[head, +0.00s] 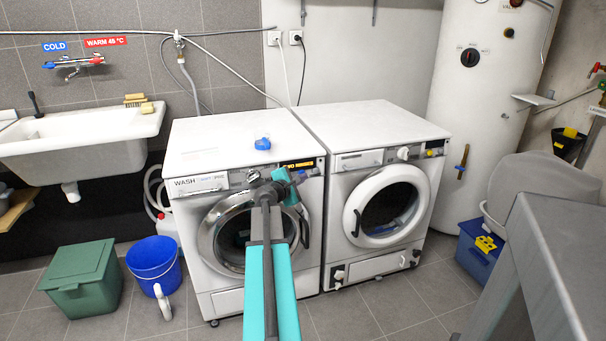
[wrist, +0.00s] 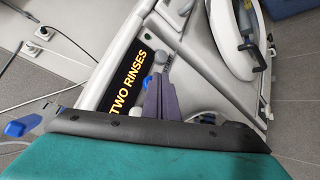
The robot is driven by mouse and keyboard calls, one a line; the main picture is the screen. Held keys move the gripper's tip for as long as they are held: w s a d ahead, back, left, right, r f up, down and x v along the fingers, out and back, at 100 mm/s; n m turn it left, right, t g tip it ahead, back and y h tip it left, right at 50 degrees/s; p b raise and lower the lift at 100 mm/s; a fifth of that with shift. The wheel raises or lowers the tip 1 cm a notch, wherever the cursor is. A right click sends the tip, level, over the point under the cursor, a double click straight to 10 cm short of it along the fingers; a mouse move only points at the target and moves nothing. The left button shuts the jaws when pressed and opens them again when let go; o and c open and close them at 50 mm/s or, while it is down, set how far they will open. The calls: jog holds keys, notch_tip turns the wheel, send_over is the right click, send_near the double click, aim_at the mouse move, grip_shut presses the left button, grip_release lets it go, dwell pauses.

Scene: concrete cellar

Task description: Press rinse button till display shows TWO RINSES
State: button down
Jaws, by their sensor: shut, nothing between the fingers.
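The washing machine (head: 230,150) stands left of a second front-loader, with a round door on its front. Its display (wrist: 128,84) reads TWO RINSES in yellow letters on black in the wrist view. In the head view my arm partly covers the panel, and only the end of the display text (head: 298,165) shows. My gripper (wrist: 157,85) is shut and empty, its fingers pointing at the panel beside the display. A small blue button (wrist: 147,81) shows by the fingertips. I cannot tell whether the fingers touch it.
The dryer (head: 375,130) stands close on the right. A blue cap-like object (head: 263,144) lies on the washer top. A blue bucket (head: 154,262) and green bin (head: 82,280) stand on the floor to the left. A grey surface (head: 540,260) fills the right foreground.

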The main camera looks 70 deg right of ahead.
jog(key=shift+s+a, duration=0.35)
jog(key=shift+a, duration=0.05)
jog(key=s+a, duration=0.1)
jog(key=a, duration=0.1)
jog(key=s+a, duration=0.2)
dwell(0.9)
jog(key=shift+d, duration=0.1)
dwell(0.4)
